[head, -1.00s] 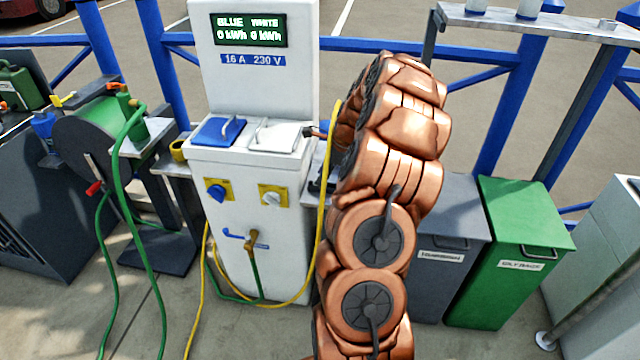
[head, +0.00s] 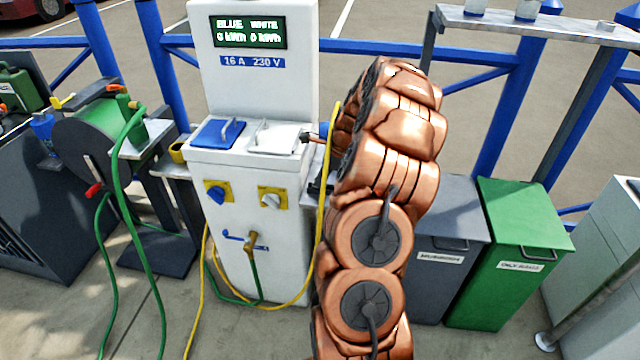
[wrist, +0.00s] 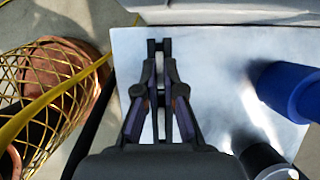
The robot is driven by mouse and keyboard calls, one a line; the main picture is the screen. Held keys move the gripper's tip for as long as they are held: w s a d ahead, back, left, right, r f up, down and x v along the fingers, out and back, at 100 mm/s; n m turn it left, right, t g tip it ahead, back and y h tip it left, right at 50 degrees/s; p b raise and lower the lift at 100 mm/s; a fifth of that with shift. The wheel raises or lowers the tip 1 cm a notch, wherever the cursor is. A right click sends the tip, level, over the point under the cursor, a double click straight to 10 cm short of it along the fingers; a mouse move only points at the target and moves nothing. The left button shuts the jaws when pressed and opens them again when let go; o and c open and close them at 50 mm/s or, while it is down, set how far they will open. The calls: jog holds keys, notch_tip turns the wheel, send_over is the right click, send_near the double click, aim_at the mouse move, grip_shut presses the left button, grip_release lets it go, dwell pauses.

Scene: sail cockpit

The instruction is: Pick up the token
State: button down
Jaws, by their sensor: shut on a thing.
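My gripper (wrist: 159,46) shows in the wrist view, pointing away over a pale metal plate (wrist: 215,60). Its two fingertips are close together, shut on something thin. The token itself cannot be made out; what shows between the tips is too small and dark to tell apart from the fingers. Whether the tips touch the plate is not clear. In the head view my copper-coloured arm hides the gripper.
A blue cylinder (wrist: 290,92) and a dark one (wrist: 262,158) stand right of the gripper. A yellow cable (wrist: 55,92) runs at left. In the head view, a white power pedestal (head: 250,210) is left of my arm, with grey (head: 445,220) and green (head: 510,240) bins at right.

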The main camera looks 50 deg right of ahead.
jog(key=shift+r, duration=1.85)
jog(key=shift+s+a+b, duration=0.2)
jog(key=shift+s+a, duration=0.1)
jog(key=shift+a, duration=0.3)
jog(key=shift+s+a+b, duration=0.15)
jog(key=shift+s+a, duration=0.1)
jog(key=shift+a, duration=0.3)
jog(key=s+a+r+b, duration=0.1)
jog(key=s+a, duration=0.4)
jog(key=a, duration=0.7)
jog(key=shift+s+a+r+p, duration=0.15)
jog(key=shift+r+p, duration=0.65)
jog(key=shift+r, duration=0.55)
jog(key=shift+s+r+p, duration=0.1)
jog(key=shift+r+p, duration=0.7)
jog(key=shift+r, duration=0.5)
